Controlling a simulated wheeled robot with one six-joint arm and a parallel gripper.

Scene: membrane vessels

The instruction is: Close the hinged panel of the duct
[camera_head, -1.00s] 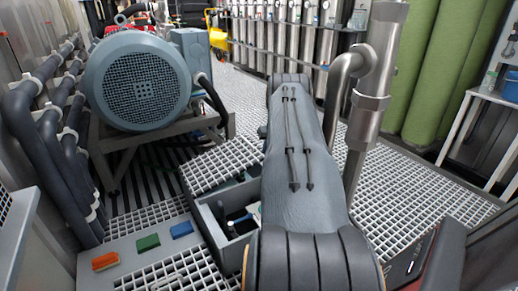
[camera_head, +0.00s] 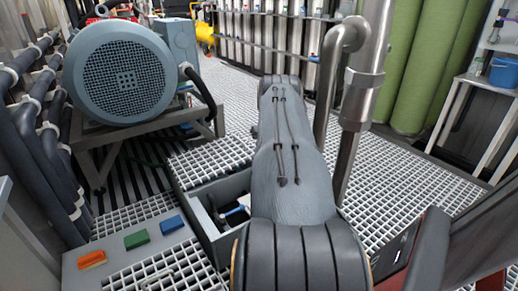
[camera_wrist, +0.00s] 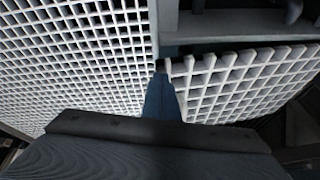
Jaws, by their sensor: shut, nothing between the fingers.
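The duct (camera_head: 233,187) is a grey open trough let into the grating floor, left of my arm in the head view. Its hinged panel (camera_head: 212,160) is a white grating flap, raised at a tilt over the duct's far part. The near part is uncovered, with small items inside. In the wrist view the panel (camera_wrist: 250,80) lies to the right of my gripper (camera_wrist: 161,82), below a dark opening. My gripper is shut and empty, its tip at the panel's left edge; I cannot tell whether they touch. My arm hides the gripper in the head view.
A big blue-grey motor (camera_head: 123,75) on a frame stands at left. Orange (camera_head: 92,259), green (camera_head: 137,240) and blue (camera_head: 172,225) blocks lie near the duct. A steel pipe (camera_head: 362,90) rises just right of my arm. Grating floor (camera_head: 400,190) is clear at right.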

